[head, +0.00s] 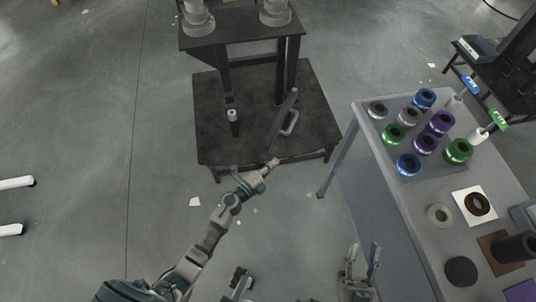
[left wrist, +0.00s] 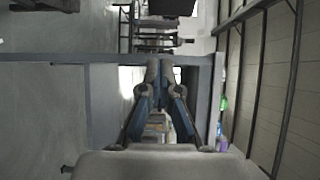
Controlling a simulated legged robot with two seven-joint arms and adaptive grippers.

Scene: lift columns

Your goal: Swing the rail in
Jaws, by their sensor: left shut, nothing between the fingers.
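A dark stand (head: 213,140) with a low platform and a raised shelf stands at top centre of the head view. A dark upright bar, seemingly the rail (head: 281,120), rises at the platform's right front, with a light grey looped handle (head: 291,123) on its right side. My left gripper (head: 272,163) is shut and empty just in front of the platform's front edge, below and apart from the handle. Its closed fingers also show in the left wrist view (left wrist: 159,72). My right gripper (head: 362,256) is open and empty, low in the head view.
A short post with a white top (head: 233,116) stands on the platform's left. Grey cylinders (head: 275,12) sit on the shelf. A grey table (head: 362,116) at right holds several coloured rings.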

